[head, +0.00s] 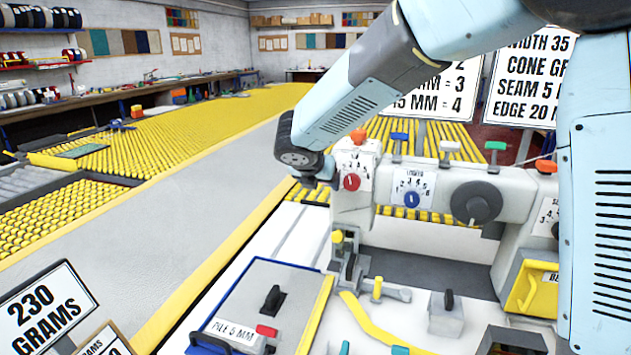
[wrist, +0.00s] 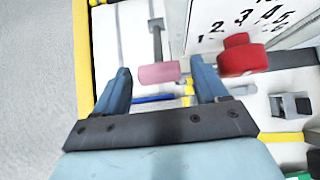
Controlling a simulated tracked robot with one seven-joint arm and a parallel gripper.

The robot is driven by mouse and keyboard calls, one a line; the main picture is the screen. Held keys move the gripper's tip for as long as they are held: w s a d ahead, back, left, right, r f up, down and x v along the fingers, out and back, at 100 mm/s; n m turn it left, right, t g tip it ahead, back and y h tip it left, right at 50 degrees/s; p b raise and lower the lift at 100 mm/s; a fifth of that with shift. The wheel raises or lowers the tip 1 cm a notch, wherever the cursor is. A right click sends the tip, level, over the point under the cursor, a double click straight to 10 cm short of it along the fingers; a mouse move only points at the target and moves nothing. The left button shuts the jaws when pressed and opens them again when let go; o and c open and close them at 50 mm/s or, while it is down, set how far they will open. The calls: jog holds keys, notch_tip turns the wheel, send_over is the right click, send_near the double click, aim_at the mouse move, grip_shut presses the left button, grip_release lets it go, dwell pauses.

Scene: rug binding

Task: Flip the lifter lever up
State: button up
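A grey lever with a pink cylindrical grip (wrist: 159,73) shows in the wrist view beside the sewing machine's numbered plate; no label names it the lifter. Its grip appears between my gripper's fingertips (wrist: 158,68), with room on both sides. My gripper is open and holds nothing; I cannot tell how far the grip lies beyond the tips. In the head view my gripper's end (head: 318,178) is at the left end of the sewing machine (head: 430,190). My wrist hides that side of the machine, and the pink grip does not show there.
A red knob (wrist: 240,55) sits close to the right finger; it also shows in the head view (head: 351,182). Coloured levers, such as a blue one (head: 399,138), stand along the machine's top. The grey strip at left is clear.

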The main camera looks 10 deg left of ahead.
jog(key=v, duration=1.3)
jog(key=shift+s+r, duration=0.25)
jog(key=shift+s, duration=0.05)
jog(key=s+d+r+m+g+h, duration=0.1)
jog(key=s+d+m, duration=0.1)
jog(key=d+m, duration=0.8)
jog(key=s+d+m+g, duration=0.2)
jog(key=d+m, duration=0.3)
jog(key=d, duration=0.8)
jog(key=s+d+f+m+y, duration=0.2)
jog(key=s+d+f+m, duration=0.2)
jog(key=s+d+m, duration=1)
jog(key=m, duration=0.5)
jog(key=shift+d+m, duration=0.3)
jog(key=shift+m, duration=0.1)
jog(key=shift+c, duration=0.4)
